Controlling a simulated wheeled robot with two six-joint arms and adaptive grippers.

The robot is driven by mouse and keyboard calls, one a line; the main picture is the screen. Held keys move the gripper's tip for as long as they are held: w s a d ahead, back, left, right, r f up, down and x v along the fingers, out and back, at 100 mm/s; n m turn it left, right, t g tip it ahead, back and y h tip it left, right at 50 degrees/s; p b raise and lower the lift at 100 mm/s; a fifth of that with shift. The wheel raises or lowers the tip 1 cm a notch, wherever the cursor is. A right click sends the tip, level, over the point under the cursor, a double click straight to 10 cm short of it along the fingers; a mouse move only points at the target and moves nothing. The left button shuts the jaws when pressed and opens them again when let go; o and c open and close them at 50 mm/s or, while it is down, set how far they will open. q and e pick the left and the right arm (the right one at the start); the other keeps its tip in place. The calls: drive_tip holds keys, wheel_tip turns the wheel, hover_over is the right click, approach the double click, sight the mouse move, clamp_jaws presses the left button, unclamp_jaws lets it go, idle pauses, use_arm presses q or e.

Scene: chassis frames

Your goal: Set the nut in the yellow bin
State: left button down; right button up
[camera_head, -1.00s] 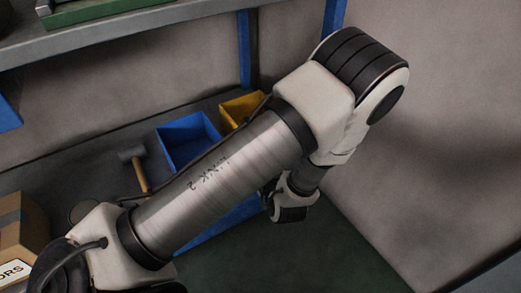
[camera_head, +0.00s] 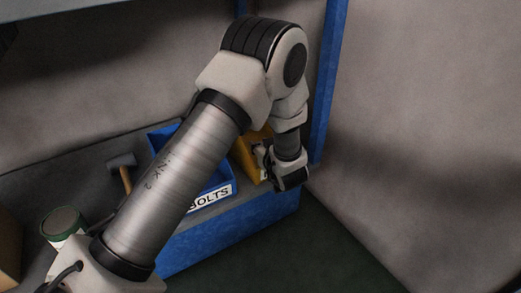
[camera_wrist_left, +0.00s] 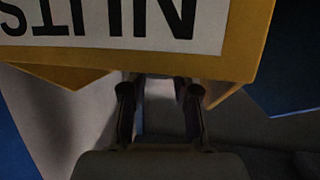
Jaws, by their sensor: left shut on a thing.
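The yellow bin (camera_head: 246,158) stands on the shelf beside the blue bin, partly hidden by my left arm. In the left wrist view, the yellow bin (camera_wrist_left: 232,62) fills the top, with its white NUTS label upside down. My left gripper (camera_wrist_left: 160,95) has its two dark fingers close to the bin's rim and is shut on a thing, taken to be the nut. In the head view my left wrist is bent down at the bin's right front. My right gripper is not in view.
A blue bin (camera_head: 220,187) labelled BOLTS is left of the yellow one, partly behind my arm. A hammer (camera_head: 124,174) and a round-topped can (camera_head: 63,222) are further left. A blue shelf post (camera_head: 326,95) stands close to my wrist's right.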

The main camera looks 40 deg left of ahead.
use_arm(q)
drive_tip(key=shift+f, duration=0.5)
drive_tip(key=shift+f, duration=0.1)
drive_tip(key=c, duration=1.2)
unclamp_jaws()
drive_tip(key=shift+o, duration=0.2)
